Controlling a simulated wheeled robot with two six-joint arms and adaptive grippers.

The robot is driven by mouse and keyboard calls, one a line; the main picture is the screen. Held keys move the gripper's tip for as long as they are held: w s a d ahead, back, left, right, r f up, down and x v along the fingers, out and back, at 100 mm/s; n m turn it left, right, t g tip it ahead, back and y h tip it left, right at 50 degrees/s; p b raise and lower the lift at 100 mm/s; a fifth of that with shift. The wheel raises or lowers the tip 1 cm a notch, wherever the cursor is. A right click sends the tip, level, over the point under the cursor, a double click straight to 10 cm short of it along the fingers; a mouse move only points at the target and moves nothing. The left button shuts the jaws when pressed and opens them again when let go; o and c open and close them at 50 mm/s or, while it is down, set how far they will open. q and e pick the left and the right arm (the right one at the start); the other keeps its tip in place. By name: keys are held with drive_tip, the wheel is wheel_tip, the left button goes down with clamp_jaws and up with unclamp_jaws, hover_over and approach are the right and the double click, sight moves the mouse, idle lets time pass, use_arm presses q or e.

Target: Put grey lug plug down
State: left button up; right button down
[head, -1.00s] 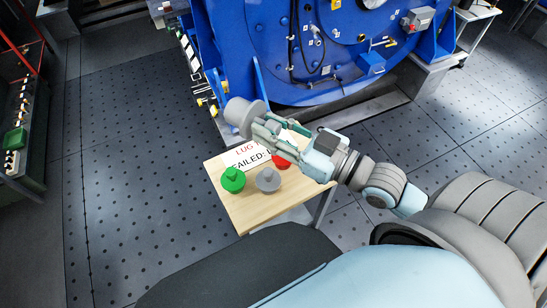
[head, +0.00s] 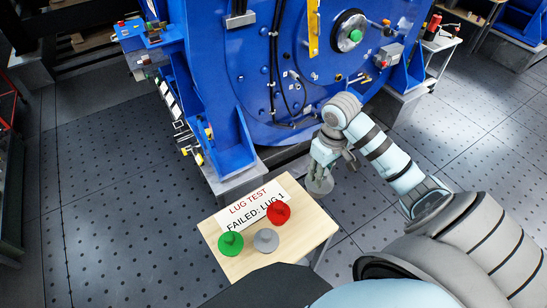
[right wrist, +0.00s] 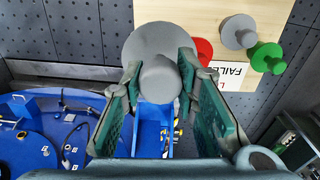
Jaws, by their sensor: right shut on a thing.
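My right gripper (head: 322,170) is shut on a grey lug plug (head: 320,185) and holds it off the right edge of the small wooden table (head: 290,250). In the right wrist view the held plug's knob (right wrist: 160,82) is between the two green-padded fingers, with its wide round flange (right wrist: 150,38) facing away from the gripper. A second grey plug (head: 265,240) stands on the table between a green plug (head: 230,243) and a red plug (head: 278,211). My left gripper is not in view.
A white sign (head: 250,205) reading "LUG TEST FAILED: LUG 1" is on the table behind the plugs. A large blue machine (head: 270,80) rises behind the table. Bare wood shows at the table's front and right.

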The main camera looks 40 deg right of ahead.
sight(325, 184)
drive_tip(key=shift+s+d+r+n, duration=0.3)
drive_tip(key=shift+s+d+r, duration=0.1)
drive_tip(key=shift+s+r+n+g+b, duration=0.15)
drive_tip(key=shift+n+b, duration=0.1)
drive_tip(key=shift+n, duration=0.2)
drive_tip(key=shift+s+n+g+b, duration=0.15)
drive_tip(key=shift+n+b, duration=0.1)
drive_tip(key=shift+n, duration=0.2)
drive_tip(key=shift+s+r+n, duration=0.25)
drive_tip(key=shift+s+n, duration=0.1)
drive_tip(key=shift+n, duration=0.65)
drive_tip(key=shift+f+b, duration=0.15)
drive_tip(key=shift+b, duration=0.2)
drive_tip(key=f+b, duration=0.7)
drive_tip(key=f, duration=0.1)
drive_tip(key=shift+w+b, duration=0.25)
drive_tip(key=shift+b, duration=0.1)
use_arm(q)
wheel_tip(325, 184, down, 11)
drive_tip(key=b, duration=0.2)
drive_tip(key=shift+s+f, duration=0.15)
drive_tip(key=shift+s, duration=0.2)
use_arm(e)
wheel_tip(325, 184, down, 12)
drive_tip(key=c, duration=1.3)
unclamp_jaws()
